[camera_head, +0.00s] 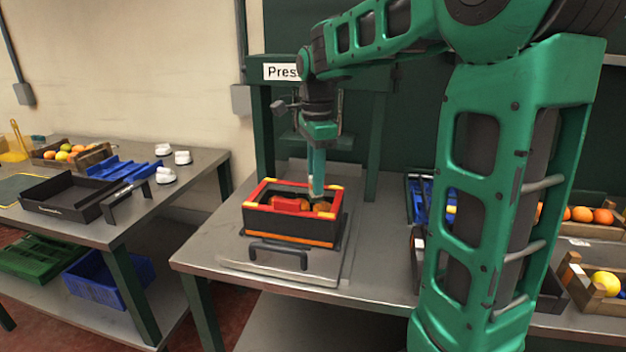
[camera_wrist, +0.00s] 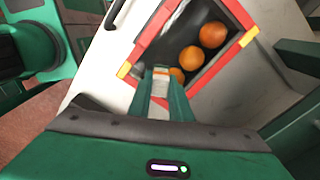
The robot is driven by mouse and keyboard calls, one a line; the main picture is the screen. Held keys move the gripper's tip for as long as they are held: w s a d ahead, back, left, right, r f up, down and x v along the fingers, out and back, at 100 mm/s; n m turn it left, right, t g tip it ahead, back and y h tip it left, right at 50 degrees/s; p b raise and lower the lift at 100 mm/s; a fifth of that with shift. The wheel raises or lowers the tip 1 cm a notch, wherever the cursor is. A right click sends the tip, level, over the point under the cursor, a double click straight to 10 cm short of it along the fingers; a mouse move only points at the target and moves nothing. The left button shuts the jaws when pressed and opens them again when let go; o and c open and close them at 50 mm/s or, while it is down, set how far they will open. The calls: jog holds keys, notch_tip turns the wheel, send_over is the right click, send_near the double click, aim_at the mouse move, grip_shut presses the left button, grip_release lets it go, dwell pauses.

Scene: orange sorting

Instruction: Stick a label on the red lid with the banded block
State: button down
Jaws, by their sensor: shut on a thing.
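My gripper (camera_head: 317,188) points down over the near-right part of a black crate (camera_head: 285,228) under the press. In the wrist view, its fingers (camera_wrist: 160,82) are shut on the banded block (camera_wrist: 160,73), pale with an orange band. The block is near the crate's edge; I cannot tell whether it touches anything. A red frame with yellow corners (camera_head: 262,187) runs around the crate's top and also shows in the wrist view (camera_wrist: 147,37). I cannot tell whether this is the red lid. Oranges (camera_wrist: 190,57) show inside the frame, and a red piece (camera_head: 290,204) shows inside in the head view.
The crate sits on a metal plate with a dark handle (camera_head: 278,252). The green press frame (camera_head: 262,130) stands close around my arm. The left table holds a black tray (camera_head: 66,198), a blue rack (camera_head: 122,168) and white items (camera_head: 166,175). Fruit crates stand at the right.

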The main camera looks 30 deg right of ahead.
jog(key=shift+f, duration=0.55)
dwell(1.5)
jog(key=shift+r, duration=0.1)
jog(key=shift+r, duration=3.45)
